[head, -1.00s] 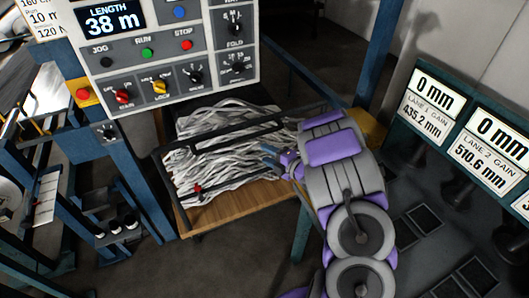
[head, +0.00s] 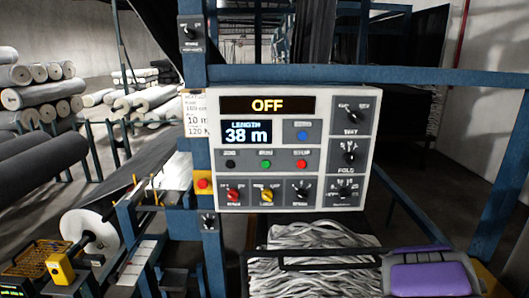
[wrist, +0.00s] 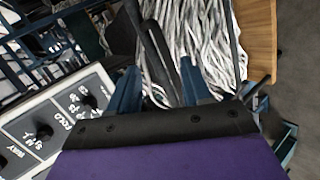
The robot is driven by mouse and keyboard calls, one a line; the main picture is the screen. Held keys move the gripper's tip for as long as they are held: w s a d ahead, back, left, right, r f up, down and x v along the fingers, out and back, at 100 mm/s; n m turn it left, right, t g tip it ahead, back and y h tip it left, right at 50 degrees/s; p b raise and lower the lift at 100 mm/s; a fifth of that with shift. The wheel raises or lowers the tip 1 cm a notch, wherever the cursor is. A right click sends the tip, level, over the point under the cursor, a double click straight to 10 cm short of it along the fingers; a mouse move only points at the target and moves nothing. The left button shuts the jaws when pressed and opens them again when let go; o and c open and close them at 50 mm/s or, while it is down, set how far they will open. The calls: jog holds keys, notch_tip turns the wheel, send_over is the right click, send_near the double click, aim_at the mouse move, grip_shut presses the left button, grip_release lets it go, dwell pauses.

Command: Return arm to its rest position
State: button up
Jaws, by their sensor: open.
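My gripper (wrist: 160,72) shows in the wrist view with its two blue fingers apart. The fingers point toward a pile of loose grey-white strands (wrist: 200,35). A black bar of the frame around the pile passes between or behind the fingers; I cannot tell which.
A control panel (head: 345,107) with an OFF sign and a 38 m display stands ahead on blue posts. The strand pile (head: 305,240) lies below it behind a black rail (head: 325,263). Grey rolls (head: 45,92) are stacked at the left.

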jog(key=s+a+r+m+g+h, duration=0.1)
jog(key=s+a+r+m+g, duration=0.1)
jog(key=s+r+m+g, duration=0.3)
jog(key=s+a+r+m+h, duration=0.1)
jog(key=s+a+m, duration=0.15)
jog(key=s, duration=0.55)
jog(key=s+a+r+m+g+y, duration=0.1)
jog(key=s+a+m+g, duration=0.1)
jog(key=s+a, duration=0.4)
jog(key=s+a+m+g+y, duration=0.2)
jog(key=s+a, duration=0.4)
jog(key=s, duration=0.6)
jog(key=s+a+r+m+g+y, duration=0.1)
jog(key=s+a+m+g, duration=0.2)
jog(key=s+a, duration=0.3)
jog(key=s, duration=0.3)
jog(key=shift+s+a+r+g, duration=0.25)
jog(key=shift+a+r+g, duration=0.1)
jog(key=shift+a+g, duration=0.05)
jog(key=shift+c, duration=0.3)
